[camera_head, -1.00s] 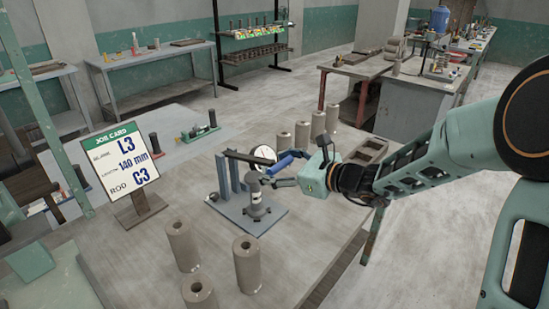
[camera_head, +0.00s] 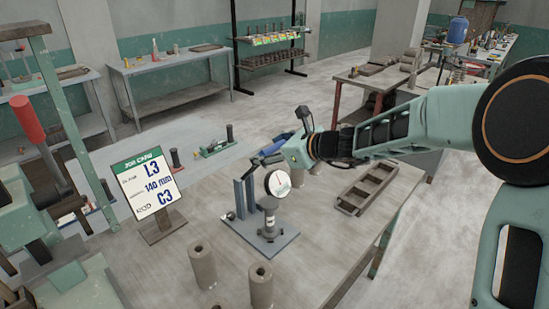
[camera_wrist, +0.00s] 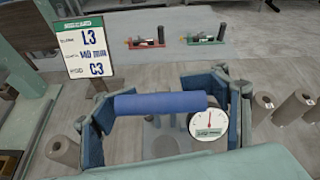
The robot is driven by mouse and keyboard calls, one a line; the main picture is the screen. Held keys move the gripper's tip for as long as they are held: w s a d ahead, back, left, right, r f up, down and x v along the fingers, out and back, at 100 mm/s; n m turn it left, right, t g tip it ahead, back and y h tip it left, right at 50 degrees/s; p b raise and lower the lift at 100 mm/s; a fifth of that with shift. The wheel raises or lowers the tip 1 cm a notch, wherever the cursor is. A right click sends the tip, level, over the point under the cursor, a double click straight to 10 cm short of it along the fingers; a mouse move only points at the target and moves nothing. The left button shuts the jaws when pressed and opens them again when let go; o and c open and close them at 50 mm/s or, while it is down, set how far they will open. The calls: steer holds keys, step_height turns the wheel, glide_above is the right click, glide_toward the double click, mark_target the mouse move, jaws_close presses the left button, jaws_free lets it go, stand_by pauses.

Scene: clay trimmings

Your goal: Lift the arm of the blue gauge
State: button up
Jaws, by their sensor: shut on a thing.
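The blue gauge stands on the wooden table, with its blue base (camera_head: 284,240), two blue posts (camera_head: 245,197) and a white round dial (camera_head: 277,183). My gripper (camera_head: 272,152) is above the dial, over the gauge. In the wrist view, the blue handle (camera_wrist: 160,103) of the gauge's arm spans between my two fingers, which are shut on it.
A job card (camera_head: 147,184) reading L3, 140 mm, C3 stands left of the gauge. Grey clay cylinders (camera_head: 203,265) stand at the table's front. A divided wooden tray (camera_head: 367,190) lies to the right. Red and green gauges (camera_wrist: 208,37) lie beyond the gauge.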

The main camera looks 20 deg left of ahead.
steer(key=shift+w+a+r+p, duration=0.15)
steer(key=shift+w+a+r, duration=0.15)
steer(key=shift+a+r, duration=0.3)
steer(key=shift+w+a+r+p, duration=0.15)
steer(key=shift+w+a+r, duration=0.1)
steer(key=shift+a+r, duration=0.25)
steer(key=shift+w+a, duration=0.1)
steer(key=shift+a, duration=0.3)
steer(key=shift+f, duration=0.25)
steer(key=o, duration=1.7)
steer(key=shift+c, duration=0.2)
steer(key=o, duration=0.4)
steer(key=shift+r, duration=0.1)
steer(key=shift+o, duration=0.2)
steer(key=v, duration=1.2)
